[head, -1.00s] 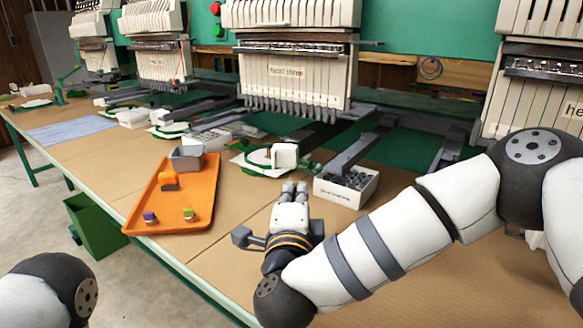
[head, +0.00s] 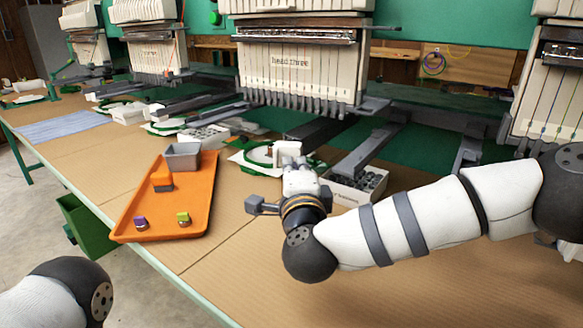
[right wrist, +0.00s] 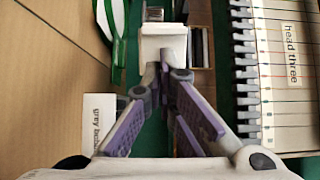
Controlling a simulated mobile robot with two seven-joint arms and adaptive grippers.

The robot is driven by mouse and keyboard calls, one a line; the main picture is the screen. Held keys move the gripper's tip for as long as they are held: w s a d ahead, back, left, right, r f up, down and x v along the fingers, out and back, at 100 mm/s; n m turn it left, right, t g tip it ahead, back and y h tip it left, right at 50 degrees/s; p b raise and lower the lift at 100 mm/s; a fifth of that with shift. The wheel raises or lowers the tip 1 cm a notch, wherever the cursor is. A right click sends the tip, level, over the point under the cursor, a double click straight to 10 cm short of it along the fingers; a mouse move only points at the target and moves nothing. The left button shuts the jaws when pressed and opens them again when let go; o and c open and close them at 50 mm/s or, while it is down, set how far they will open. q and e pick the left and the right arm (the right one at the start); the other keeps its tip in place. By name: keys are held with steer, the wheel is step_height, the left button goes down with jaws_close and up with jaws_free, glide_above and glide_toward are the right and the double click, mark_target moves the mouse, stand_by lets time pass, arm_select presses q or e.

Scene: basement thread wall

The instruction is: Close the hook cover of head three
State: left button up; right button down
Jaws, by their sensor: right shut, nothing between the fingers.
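Head three (head: 300,70) is the white machine head at the back centre, labelled "head three"; it also shows at the right of the right wrist view (right wrist: 285,85). Its hook cover, a small white block (head: 287,149), stands below it at the end of an arm, beside a green hoop. In the right wrist view the cover (right wrist: 163,42) lies straight ahead of my right gripper (right wrist: 167,68). The fingertips are together, empty, and at or very near the cover's near edge; I cannot tell if they touch. In the head view my right gripper (head: 297,172) partly hides the cover. My left gripper is out of view.
An orange tray (head: 190,205) with a grey bin, an orange block and two small spools lies to the left. A green hoop (head: 252,158) lies close by. The front of the table is clear.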

mark_target(277, 162)
steer(key=shift+a, duration=0.3)
steer(key=w+a+m+h, duration=0.1)
steer(key=h, duration=0.1)
steer(key=w+a+m+h, duration=0.1)
steer(key=a+h, duration=0.1)
steer(key=shift+m, duration=0.4)
steer(key=shift+d, duration=0.15)
